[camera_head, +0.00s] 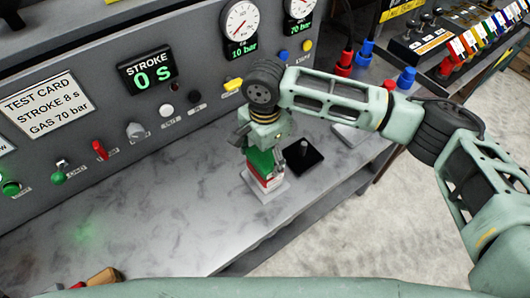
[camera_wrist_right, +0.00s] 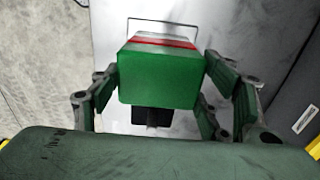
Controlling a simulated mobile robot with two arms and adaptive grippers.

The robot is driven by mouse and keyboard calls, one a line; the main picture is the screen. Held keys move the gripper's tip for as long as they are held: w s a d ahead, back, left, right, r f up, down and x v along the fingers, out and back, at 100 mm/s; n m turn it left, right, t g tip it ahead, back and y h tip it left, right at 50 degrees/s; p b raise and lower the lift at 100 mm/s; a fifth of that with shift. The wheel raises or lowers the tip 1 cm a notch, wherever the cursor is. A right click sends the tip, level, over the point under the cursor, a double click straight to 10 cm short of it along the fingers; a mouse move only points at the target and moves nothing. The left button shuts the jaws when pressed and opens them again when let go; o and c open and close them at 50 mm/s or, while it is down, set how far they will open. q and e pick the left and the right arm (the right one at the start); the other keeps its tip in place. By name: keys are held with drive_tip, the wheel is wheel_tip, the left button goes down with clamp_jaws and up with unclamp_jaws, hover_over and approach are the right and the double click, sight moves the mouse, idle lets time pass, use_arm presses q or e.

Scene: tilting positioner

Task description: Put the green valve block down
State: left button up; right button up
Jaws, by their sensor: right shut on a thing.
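The green valve block (camera_head: 262,163) has red and white bands at its lower end in the head view. My right gripper (camera_head: 258,146) points down over the bench and is shut on it. In the right wrist view the block (camera_wrist_right: 160,78) sits between the two fingers, its green face toward the camera. The block is over a light square plate (camera_head: 268,191) on the bench; I cannot tell whether it touches it. Beside it, to the right, is a black square pad (camera_head: 303,158) with an upright grey peg. My left gripper is not in view.
A grey panel with gauges, a stroke display (camera_head: 150,73), knobs and a test card (camera_head: 47,104) stands behind the bench (camera_head: 190,215). Red and blue fittings (camera_head: 364,52) stand at the back right. The bench left of the block is mostly clear.

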sight(265, 155)
drive_tip(key=o, duration=1.9)
drive_tip(key=shift+f, duration=0.1)
wheel_tip(265, 155, up, 12)
drive_tip(key=b, duration=0.3)
